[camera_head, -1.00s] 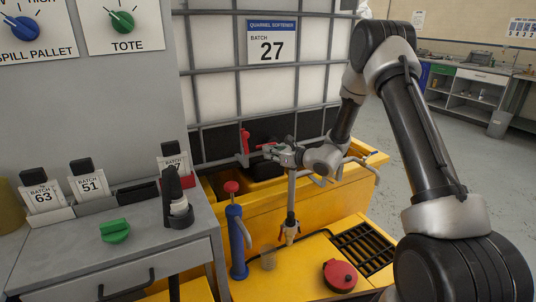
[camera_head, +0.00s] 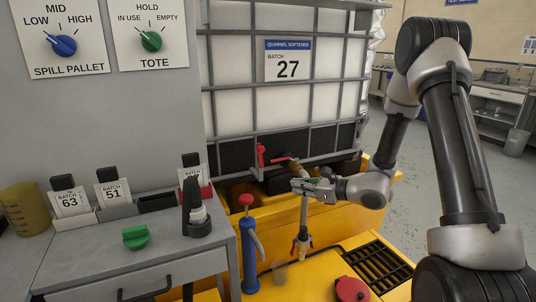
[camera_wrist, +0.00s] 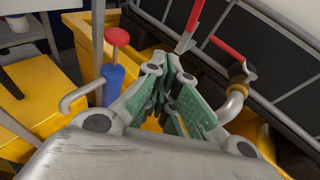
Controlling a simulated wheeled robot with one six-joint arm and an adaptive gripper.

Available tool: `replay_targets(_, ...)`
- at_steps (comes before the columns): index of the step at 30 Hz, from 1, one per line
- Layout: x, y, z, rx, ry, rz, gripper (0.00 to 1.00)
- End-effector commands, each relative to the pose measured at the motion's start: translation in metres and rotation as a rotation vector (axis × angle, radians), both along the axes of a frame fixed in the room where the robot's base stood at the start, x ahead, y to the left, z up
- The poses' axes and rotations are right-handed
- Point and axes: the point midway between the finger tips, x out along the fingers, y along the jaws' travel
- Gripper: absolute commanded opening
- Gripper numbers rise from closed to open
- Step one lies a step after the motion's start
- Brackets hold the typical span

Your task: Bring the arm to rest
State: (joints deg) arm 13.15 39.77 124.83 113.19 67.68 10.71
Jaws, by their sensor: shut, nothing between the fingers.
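My gripper (camera_head: 297,186) is at the end of my arm, over the yellow spill pallet (camera_head: 290,222) and in front of the tote (camera_head: 240,83). It is shut and empty. In the wrist view its green-padded fingers (camera_wrist: 172,85) are together, with nothing between them. My arm reaches in from the right, bent at a high elbow. A grey upright post with a nozzle (camera_head: 303,240) stands just below and beside the gripper; I cannot tell whether they touch.
The tote's red valve handle (camera_head: 260,155) and outlet pipe are close behind the gripper. A blue pump with a red knob (camera_head: 248,245) stands to the left. A red lid (camera_head: 350,290) and a dark grate (camera_head: 372,266) are on the yellow deck. Open floor (camera_head: 420,150) is at the right.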

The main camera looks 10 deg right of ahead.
Motion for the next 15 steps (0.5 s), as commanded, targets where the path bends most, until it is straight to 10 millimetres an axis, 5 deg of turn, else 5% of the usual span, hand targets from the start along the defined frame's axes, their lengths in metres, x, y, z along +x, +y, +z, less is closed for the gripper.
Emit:
replay_targets(3,-0.061,0.01,-0.014,-0.104,0.011,0.228,0.0)
replay_targets(8,-0.154,0.001,0.004,-0.316,-0.085,0.626,0.0)
replay_targets(12,-0.226,-0.036,0.029,-0.568,-0.223,0.987,0.0)
replay_targets(15,-0.26,-0.072,0.048,-0.763,-0.323,1.21,0.0)
